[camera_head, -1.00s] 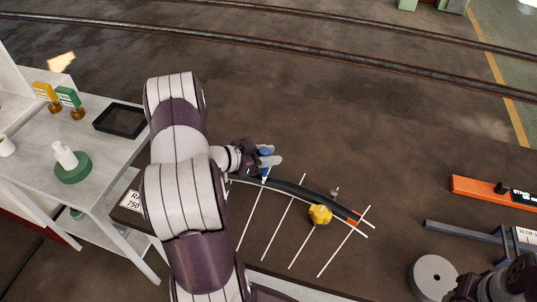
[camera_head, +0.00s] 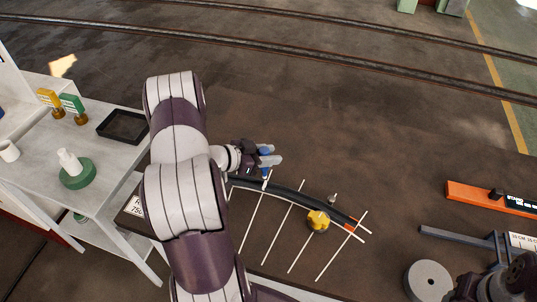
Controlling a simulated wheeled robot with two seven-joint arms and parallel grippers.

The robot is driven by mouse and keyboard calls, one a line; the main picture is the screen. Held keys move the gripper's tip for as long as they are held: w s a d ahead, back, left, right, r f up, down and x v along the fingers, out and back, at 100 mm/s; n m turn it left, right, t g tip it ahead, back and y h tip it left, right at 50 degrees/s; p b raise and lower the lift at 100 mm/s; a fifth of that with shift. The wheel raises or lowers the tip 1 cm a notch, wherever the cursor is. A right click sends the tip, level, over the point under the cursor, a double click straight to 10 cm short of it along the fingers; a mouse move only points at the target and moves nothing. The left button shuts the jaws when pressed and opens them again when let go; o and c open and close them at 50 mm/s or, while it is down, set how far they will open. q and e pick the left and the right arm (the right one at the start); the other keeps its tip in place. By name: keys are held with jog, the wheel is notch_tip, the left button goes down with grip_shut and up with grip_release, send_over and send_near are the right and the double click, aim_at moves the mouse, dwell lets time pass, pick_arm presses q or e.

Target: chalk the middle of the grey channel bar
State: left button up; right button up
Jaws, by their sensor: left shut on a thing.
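A curved dark grey bar (camera_head: 298,197) lies across several thin white lines on the brown surface, and its right end has an orange part. My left gripper (camera_head: 271,158) is shut on a small blue thing (camera_head: 265,177), possibly the chalk holder, mostly hidden by the fingers. It is over the left part of the curved bar. I cannot tell whether the blue thing touches the bar. A straight grey bar (camera_head: 455,236) lies at the right. My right gripper (camera_head: 512,284) is only partly in view at the bottom right corner, and its jaws are unclear.
A yellow knob-like piece (camera_head: 318,220) stands beside the curved bar, with a small grey peg (camera_head: 332,198) across from it. A grey disc (camera_head: 428,281) and an orange bar (camera_head: 472,195) are at the right. A pale bench (camera_head: 112,172) with a black tray (camera_head: 122,126) stands left.

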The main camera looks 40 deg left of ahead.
aim_at(268, 148)
pick_arm(q)
jog(key=shift+r+p, duration=2.4)
jog(key=shift+r, duration=0.4)
jog(key=shift+f, duration=0.1)
